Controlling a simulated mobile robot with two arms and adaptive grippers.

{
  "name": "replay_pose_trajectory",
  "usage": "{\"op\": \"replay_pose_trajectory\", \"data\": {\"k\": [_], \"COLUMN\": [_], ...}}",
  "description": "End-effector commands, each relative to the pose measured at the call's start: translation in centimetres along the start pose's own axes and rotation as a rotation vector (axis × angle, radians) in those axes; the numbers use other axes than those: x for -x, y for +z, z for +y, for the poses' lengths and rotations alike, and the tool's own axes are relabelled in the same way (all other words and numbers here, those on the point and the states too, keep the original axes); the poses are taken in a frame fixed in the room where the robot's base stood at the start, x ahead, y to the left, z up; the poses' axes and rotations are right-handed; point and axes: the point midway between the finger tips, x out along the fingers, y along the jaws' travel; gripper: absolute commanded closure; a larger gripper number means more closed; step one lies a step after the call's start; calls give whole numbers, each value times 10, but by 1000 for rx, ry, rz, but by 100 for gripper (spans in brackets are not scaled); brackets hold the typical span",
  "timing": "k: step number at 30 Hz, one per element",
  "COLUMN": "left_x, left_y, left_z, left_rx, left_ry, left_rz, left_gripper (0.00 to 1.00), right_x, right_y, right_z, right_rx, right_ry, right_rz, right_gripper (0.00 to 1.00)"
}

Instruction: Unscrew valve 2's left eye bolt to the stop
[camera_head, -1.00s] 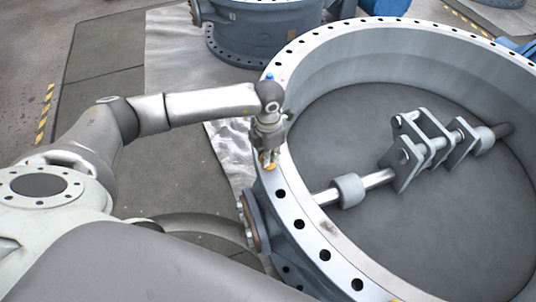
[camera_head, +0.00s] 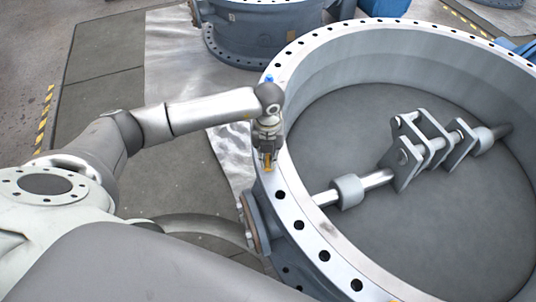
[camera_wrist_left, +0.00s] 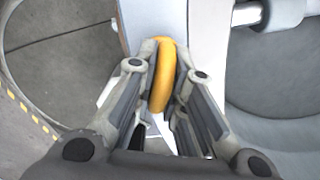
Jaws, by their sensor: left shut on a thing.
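The yellow eye bolt (camera_wrist_left: 163,75) stands on the pale flange rim of the large valve (camera_head: 307,218). In the head view only a small yellow part of the bolt (camera_head: 268,168) shows below my gripper. My left gripper (camera_head: 267,158) points down at the rim. In the left wrist view my left gripper (camera_wrist_left: 160,98) has its two fingers closed around the ring, one on each side, and the ring appears edge-on between them. The bolt's thread is hidden. My right gripper is not in view.
Inside the valve ring, a shaft with brackets (camera_head: 430,145) lies across the dark disc. Bolt holes line the rim. Another blue-grey valve (camera_head: 262,30) stands behind on a silvery sheet. A side flange (camera_head: 254,222) sticks out at the valve's left.

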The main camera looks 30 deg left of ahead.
Motion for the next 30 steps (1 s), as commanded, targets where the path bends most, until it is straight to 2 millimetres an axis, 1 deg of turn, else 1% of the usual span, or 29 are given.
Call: {"op": "replay_pose_trajectory", "data": {"k": [1, 17, 30], "left_x": [3, 4, 4], "left_y": [2, 2, 3], "left_z": [0, -1, -1], "left_rx": [45, 549, 967], "left_ry": [-2, -3, -3], "left_rz": [-4, -3, -3], "left_gripper": [100, 100, 100], "right_x": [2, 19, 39], "right_y": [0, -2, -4], "right_z": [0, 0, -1], "right_rx": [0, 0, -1], "right_ry": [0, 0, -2], "right_rz": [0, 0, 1], "right_gripper": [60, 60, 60]}}
